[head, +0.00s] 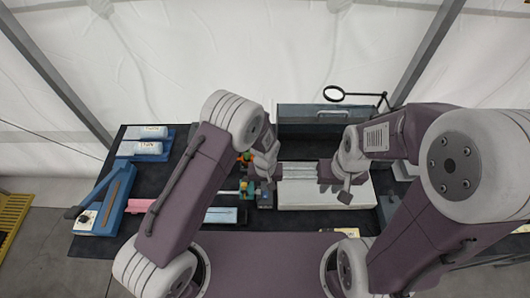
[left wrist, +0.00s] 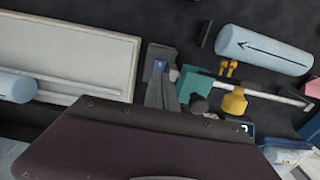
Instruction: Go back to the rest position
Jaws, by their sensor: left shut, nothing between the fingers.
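My left gripper (head: 264,178) hangs over the middle of the dark bench, beside the left edge of a white tray. It is shut and empty. In the left wrist view its grey fingers (left wrist: 160,92) show above my dark arm link, close to a small grey block with a blue part (left wrist: 158,66). Whether they touch it I cannot tell. My right gripper (head: 345,195) is over the right part of the white tray (head: 320,200). Its fingers are too small and turned away to tell open from shut.
A teal and yellow tool (left wrist: 235,100) lies near my left gripper, with a pale blue cylinder (left wrist: 265,48) behind it. A grey-blue open box (head: 300,112) and a magnifier (head: 334,94) stand at the back. A blue fixture (head: 118,195) and a pink block (head: 140,205) are at left.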

